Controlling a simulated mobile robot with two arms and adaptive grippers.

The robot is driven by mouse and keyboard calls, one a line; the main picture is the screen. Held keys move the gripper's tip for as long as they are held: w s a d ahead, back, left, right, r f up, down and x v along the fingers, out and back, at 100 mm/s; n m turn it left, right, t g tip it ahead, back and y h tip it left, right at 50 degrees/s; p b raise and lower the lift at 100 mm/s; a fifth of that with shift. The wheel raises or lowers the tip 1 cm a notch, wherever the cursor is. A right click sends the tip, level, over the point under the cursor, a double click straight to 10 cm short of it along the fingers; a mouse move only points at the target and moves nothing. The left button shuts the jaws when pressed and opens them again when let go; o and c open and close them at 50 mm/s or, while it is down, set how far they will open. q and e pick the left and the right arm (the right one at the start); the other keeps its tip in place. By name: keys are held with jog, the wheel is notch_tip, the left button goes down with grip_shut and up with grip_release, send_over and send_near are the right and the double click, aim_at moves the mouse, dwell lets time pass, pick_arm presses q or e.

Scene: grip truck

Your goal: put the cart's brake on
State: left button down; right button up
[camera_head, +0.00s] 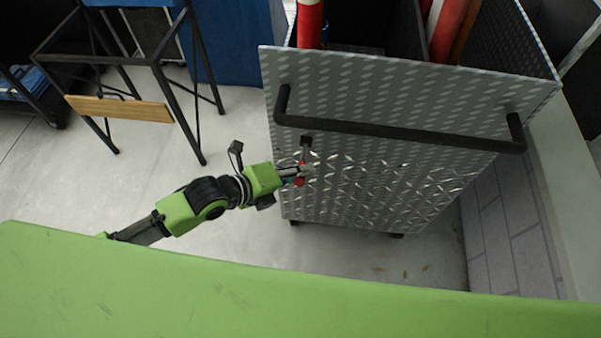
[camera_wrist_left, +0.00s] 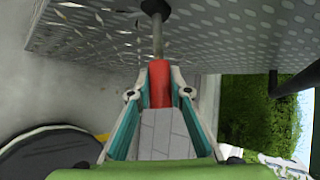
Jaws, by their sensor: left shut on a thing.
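The cart (camera_head: 380,140) is a grey box with a diamond-plate pattern and a black push handle (camera_head: 400,130) across its near face. A brake lever, a thin rod with a red grip (camera_head: 299,181), hangs on the left part of that face, below the handle. My left gripper (camera_head: 292,174) is at the lever's lower end. In the left wrist view its fingers (camera_wrist_left: 159,90) are shut on the red grip (camera_wrist_left: 160,82). The grey rod (camera_wrist_left: 157,38) runs from the grip up to a dark mount on the cart. My right gripper is not in view.
Red cylinders (camera_head: 311,22) stand in the cart. A black-framed stand with a wooden bar (camera_head: 120,108) is at the upper left. A brick-patterned wall (camera_head: 510,220) runs along the cart's right side.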

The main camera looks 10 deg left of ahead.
pick_arm(q)
notch_tip(320, 180, down, 3)
jog(key=m+t+b, duration=0.1)
jog(key=b, duration=0.2)
jog(key=shift+s+t, duration=0.15)
jog(key=shift+t, duration=0.15)
jog(key=shift+f+m+t+h+b, duration=0.35)
jog(key=shift+t+b, duration=0.25)
jog(key=shift+b, duration=0.65)
jog(key=c, duration=1.8)
grip_release()
jog(key=shift+c, duration=0.2)
jog(key=v, duration=1.1)
jog(key=shift+s+a+r, duration=0.2)
jog(key=shift+s+a, duration=0.05)
jog(key=shift+a, duration=0.05)
